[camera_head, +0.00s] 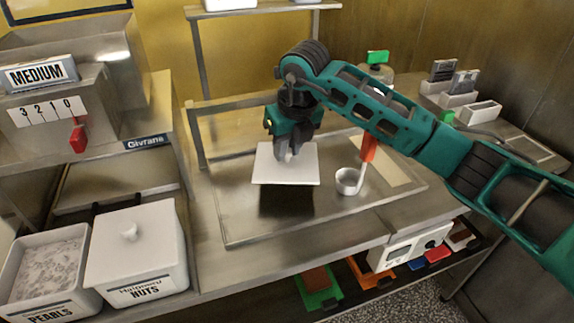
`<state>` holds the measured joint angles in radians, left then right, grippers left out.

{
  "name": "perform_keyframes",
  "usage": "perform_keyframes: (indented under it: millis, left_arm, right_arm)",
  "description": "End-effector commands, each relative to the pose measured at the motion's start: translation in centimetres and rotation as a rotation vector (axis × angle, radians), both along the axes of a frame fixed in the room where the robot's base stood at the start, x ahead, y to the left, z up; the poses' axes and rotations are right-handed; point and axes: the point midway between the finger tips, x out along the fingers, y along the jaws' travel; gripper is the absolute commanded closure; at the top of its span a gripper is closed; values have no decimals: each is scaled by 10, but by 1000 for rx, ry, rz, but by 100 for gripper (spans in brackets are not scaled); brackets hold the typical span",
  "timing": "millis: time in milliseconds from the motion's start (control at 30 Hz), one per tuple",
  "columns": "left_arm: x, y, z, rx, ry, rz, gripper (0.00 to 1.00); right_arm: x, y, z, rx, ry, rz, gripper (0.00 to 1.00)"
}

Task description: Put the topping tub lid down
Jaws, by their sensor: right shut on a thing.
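The topping tub lid (304,174) is a flat white square. My right gripper (287,153) is shut on it from above, with the fingers at the middle of its top. The lid is roughly level over the metal tray (232,222), and a dark shadow shows just in front of it. The gap beneath the lid is hard to judge. The open PEARLS tub (22,310), full of pale pearls, stands at the lower left. My left gripper is not in view.
The lidded NUTS tub (140,258) stands beside the PEARLS tub. A ladle (348,182) with an orange handle lies right of the lid. A metal machine (62,115) with a red lever stands at left. The tray's front left is clear.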

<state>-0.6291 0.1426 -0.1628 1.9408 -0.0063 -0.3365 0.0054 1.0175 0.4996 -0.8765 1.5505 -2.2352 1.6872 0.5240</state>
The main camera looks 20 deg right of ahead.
Motion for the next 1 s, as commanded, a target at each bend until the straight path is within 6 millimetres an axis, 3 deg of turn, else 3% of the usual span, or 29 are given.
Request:
perform_keyframes:
  millis: [233, 467, 800, 833, 1000]
  left_arm:
    - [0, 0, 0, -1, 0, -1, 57]
    - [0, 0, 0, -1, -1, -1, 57]
    - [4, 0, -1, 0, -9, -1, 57]
    - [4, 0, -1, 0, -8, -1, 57]
    - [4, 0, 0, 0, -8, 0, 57]
  right_arm:
    - [0, 0, -19, 1, 1, 0, 100]
    - [0, 1, -51, 1, 2, 1, 100]
    - [0, 0, -55, 1, 0, 1, 100]
    - [0, 0, -55, 1, 0, 1, 73]
    - [0, 0, -54, 1, 0, 1, 57]
